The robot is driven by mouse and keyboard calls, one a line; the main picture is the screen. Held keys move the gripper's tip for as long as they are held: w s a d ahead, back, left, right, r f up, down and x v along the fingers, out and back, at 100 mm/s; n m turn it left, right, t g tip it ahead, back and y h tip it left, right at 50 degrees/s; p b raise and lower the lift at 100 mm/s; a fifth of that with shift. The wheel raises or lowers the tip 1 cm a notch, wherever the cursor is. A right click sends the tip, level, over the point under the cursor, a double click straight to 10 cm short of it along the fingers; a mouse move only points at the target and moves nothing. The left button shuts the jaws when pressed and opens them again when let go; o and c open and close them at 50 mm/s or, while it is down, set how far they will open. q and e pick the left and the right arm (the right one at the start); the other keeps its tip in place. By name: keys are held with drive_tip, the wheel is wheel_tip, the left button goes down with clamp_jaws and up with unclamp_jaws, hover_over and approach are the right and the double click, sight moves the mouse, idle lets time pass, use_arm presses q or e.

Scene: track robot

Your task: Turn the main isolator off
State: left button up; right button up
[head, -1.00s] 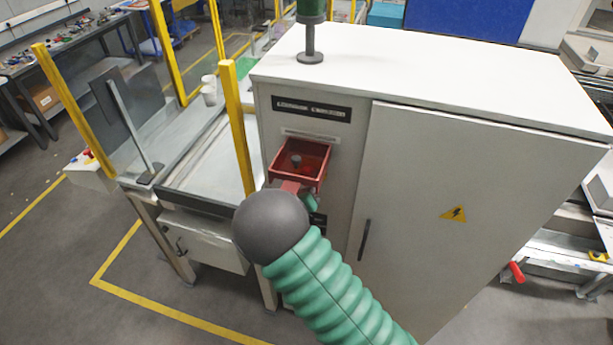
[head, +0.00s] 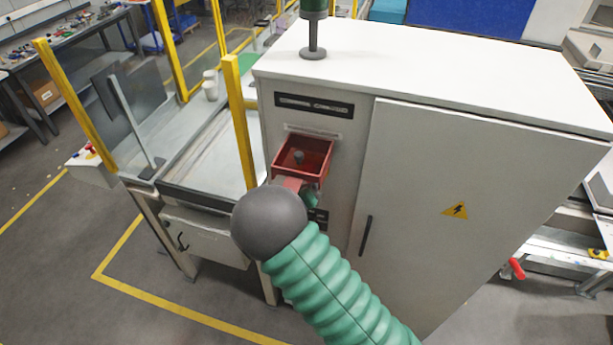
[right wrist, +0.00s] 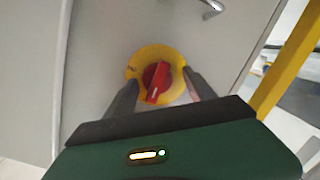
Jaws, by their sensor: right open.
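The main isolator (right wrist: 157,78) shows in the right wrist view as a red rotary knob on a round yellow plate, on a light grey panel. The red grip lies tilted, running from upper right to lower left, with a pale mark near its lower end. My right gripper (right wrist: 160,78) is open, its two dark fingers on either side of the knob. I cannot tell whether they touch it. In the head view my dark round wrist and green arm cover most of the gripper, and the isolator is hidden. My left gripper is not in view.
A red open-topped box (head: 303,158) with a dark knob inside sits on the cabinet front (head: 430,200) just above my wrist. A dark door handle (head: 365,235) is to the right. A yellow post (head: 239,120) stands close on the left.

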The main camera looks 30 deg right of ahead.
drive_tip(key=shift+s+a, duration=0.25)
drive_tip(key=b+v, duration=0.4)
drive_tip(key=v, duration=1.2)
drive_tip(key=shift+a+b, duration=0.2)
drive_tip(key=shift+b, duration=0.15)
drive_tip(key=shift+w+d, duration=0.1)
drive_tip(key=shift+d, duration=0.05)
